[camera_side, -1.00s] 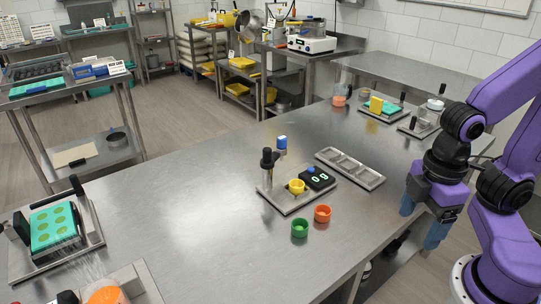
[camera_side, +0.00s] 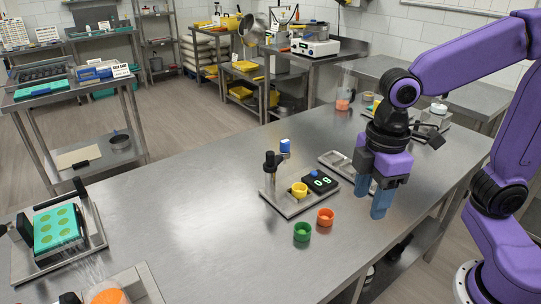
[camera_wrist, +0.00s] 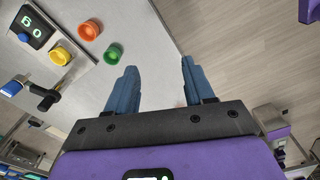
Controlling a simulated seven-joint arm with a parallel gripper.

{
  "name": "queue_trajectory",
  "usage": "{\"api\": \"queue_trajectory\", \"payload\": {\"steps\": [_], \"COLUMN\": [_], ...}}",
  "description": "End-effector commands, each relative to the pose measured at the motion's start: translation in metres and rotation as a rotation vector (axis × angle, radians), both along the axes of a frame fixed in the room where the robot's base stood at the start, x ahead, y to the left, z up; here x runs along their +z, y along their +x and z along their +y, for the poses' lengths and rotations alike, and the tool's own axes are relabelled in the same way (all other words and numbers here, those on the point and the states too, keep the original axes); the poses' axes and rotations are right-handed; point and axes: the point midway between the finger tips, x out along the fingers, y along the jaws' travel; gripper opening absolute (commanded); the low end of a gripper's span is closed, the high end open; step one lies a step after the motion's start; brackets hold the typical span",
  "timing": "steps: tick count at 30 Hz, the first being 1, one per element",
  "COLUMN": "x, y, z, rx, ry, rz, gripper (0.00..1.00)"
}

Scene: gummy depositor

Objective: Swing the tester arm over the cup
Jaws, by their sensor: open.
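The tester (camera_side: 292,207) is a metal base plate on the table. It carries a black post with a tester arm (camera_side: 284,147) that has a blue tip, a yellow cup (camera_side: 299,190) and a black display (camera_side: 320,181) with green digits. The blue tip stands behind the cup, not over it, in the side view. The yellow cup also shows in the wrist view (camera_wrist: 60,56). My gripper (camera_side: 377,208) is open and empty, above the table to the right of the tester; its blue fingers show apart in the wrist view (camera_wrist: 160,88).
A green cup (camera_side: 302,232) and an orange cup (camera_side: 325,217) stand in front of the tester. A metal tray (camera_side: 334,160) lies behind it, partly hidden by my gripper. A green mould (camera_side: 57,230) sits at the far left. The table between is clear.

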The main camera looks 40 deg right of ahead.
Motion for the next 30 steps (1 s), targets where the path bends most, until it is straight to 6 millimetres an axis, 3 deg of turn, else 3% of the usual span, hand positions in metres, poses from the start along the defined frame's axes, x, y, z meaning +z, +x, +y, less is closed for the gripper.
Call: {"api": "queue_trajectory", "payload": {"steps": [1,6,14,24,30], "x": [0.007,0.028,0.052,0.067,0.07], "y": [0.02,0.085,0.183,0.294,0.331], "z": [0.01,0.031,0.04,0.009,-0.018], "rx": [0.01,0.064,0.145,0.249,0.298], "ry": [-0.001,-0.009,-0.015,-0.021,-0.022], "rz": [-0.001,0.001,0.004,0.01,0.011], "gripper": [0.53,0.53,0.53,0.53,0.53]}}
